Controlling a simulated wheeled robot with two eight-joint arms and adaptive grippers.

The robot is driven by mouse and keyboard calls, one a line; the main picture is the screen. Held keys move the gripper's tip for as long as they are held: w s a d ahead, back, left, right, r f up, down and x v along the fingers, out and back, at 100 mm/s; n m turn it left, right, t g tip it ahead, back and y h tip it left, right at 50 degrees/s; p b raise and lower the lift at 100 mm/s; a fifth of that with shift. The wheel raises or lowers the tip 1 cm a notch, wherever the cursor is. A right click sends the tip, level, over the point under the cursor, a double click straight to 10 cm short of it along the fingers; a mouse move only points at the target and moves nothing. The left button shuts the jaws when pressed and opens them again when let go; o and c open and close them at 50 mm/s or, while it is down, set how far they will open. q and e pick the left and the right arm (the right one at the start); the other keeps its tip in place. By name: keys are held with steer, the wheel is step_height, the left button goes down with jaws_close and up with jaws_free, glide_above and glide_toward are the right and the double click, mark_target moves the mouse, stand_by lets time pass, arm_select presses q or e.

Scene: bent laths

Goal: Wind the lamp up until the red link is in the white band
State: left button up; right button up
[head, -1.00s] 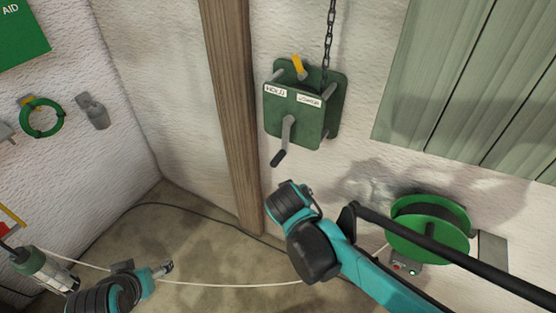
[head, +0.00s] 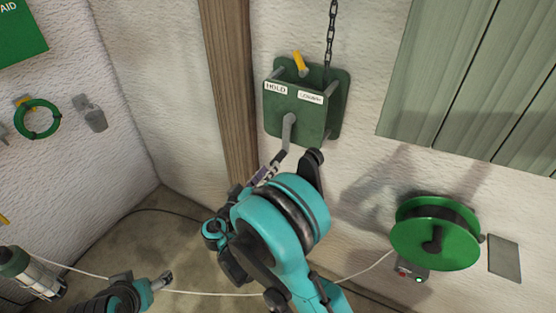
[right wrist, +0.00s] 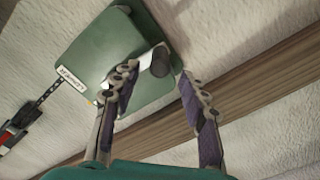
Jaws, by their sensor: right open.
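The green winch (head: 300,112) is on the white wall, with HOLD and LOWER labels and a yellow lever (head: 299,63) on top, leaning toward HOLD. A chain (head: 331,40) runs up from it, out of the head view. The grey crank (head: 289,130) hangs down; its dark grip (right wrist: 160,60) shows in the right wrist view between my open right gripper's (right wrist: 158,88) fingers, without clear contact. A small red piece (right wrist: 12,132) by the chain may be the red link; I cannot make out a white band. My left gripper (head: 164,279) is low at left, its jaw unclear.
A green cable reel (head: 436,236) is on the wall at right, with a pale cable across the lower view. A wooden post (head: 229,90) stands left of the winch. Grey-green boards (head: 470,80) are at upper right. A green ring (head: 38,119) hangs at left.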

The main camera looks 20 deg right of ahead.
mark_target(278, 159)
steer(key=b+x, duration=0.1)
steer(key=x, duration=0.5)
steer(key=shift+w+d, duration=0.2)
steer(key=shift+d, duration=0.15)
jaws_close()
